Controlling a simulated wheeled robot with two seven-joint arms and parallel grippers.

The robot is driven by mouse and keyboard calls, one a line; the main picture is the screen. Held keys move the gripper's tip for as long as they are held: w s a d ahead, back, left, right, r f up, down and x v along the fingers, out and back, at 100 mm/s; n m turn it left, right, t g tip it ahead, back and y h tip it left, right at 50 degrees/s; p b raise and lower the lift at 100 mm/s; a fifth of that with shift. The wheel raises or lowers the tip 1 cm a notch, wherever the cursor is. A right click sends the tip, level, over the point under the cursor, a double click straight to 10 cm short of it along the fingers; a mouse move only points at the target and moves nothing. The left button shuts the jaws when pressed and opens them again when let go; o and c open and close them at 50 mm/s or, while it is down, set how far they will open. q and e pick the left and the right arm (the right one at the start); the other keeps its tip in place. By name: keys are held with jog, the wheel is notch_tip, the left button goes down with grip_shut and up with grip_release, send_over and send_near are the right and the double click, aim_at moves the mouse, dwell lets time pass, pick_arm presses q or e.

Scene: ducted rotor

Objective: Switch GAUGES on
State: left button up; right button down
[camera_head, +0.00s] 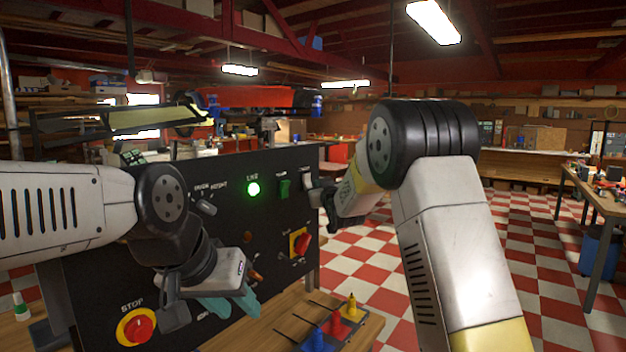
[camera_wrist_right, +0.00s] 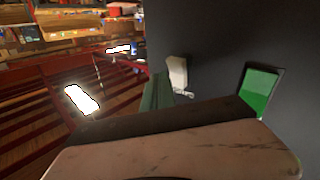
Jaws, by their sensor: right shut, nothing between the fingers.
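A black control panel (camera_head: 225,235) stands in front of me. It carries a green rocker switch (camera_head: 284,188) and, to its right, a white rocker switch (camera_head: 307,180). The small labels above both are too small to read, so I cannot tell which is GAUGES. My right gripper (camera_head: 316,197) is shut and empty beside the white switch. In the right wrist view its teal fingertip (camera_wrist_right: 157,92) is close to the white switch (camera_wrist_right: 177,75); I cannot tell whether they touch. The green switch (camera_wrist_right: 260,92) is farther right there. My left gripper (camera_head: 236,304) hangs before the lower panel; its opening is unclear.
The panel has a lit green lamp (camera_head: 253,189), a red STOP button (camera_head: 138,327) on yellow, a red rotary knob (camera_head: 302,243) and a toggle (camera_head: 206,207). Coloured pieces stand on a tray (camera_head: 368,326) at the panel's foot. Checkered floor lies open to the right.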

jog(key=shift+s+d+f, duration=0.3)
jog(key=shift+s+d, duration=0.1)
jog(key=shift+d, duration=0.2)
jog(key=shift+s+d+f, duration=0.35)
jog(key=shift+s+d, duration=0.05)
jog(key=shift+d, duration=0.2)
jog(key=shift+s+d+f, duration=0.3)
jog(key=shift+s+d, duration=0.1)
jog(key=shift+d, duration=0.2)
jog(key=s+d+r+m+g+h, duration=0.1)
jog(key=s+d+m+g, duration=0.1)
jog(key=s+d, duration=0.4)
jog(key=s+d+m+g+h, duration=0.1)
jog(key=s+d+g, duration=0.25)
jog(key=s, duration=0.55)
jog(key=s+d+f+g, duration=0.1)
jog(key=s+f+g, duration=0.2)
jog(key=s, duration=1.2)
jog(key=s+d+f+m+g, duration=0.1)
jog(key=s+d+f+g, duration=0.1)
jog(key=s, duration=1.4)
jog(key=shift+d+f+m+g+h, duration=0.25)
jog(key=shift+f+g, duration=0.3)
jog(key=shift+f, duration=0.4)
